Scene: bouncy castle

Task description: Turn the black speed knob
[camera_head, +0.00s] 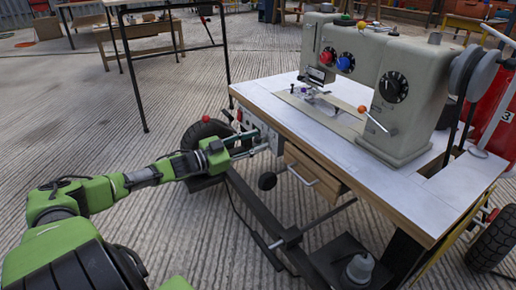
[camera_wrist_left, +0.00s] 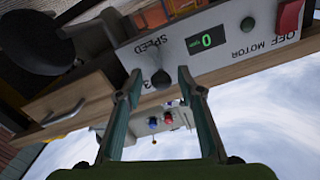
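The black speed knob (camera_wrist_left: 161,78) sits on a grey control panel (camera_wrist_left: 210,52) under the sewing table's edge, beside the printed word SPEED, which appears upside down in the left wrist view. My left gripper (camera_wrist_left: 159,74) is open, with one finger on each side of the knob; I cannot tell whether either finger touches it. In the head view my left gripper (camera_head: 263,142) reaches the panel (camera_head: 250,124) from the left and hides the knob. My right gripper is in neither view.
A green display (camera_wrist_left: 207,41) reads 0, near a red motor switch (camera_wrist_left: 289,16). The sewing machine (camera_head: 410,90) stands on the white tabletop (camera_head: 330,135). A wooden drawer (camera_head: 315,176) and a round black pad (camera_head: 267,181) are close below the gripper. Open floor lies left.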

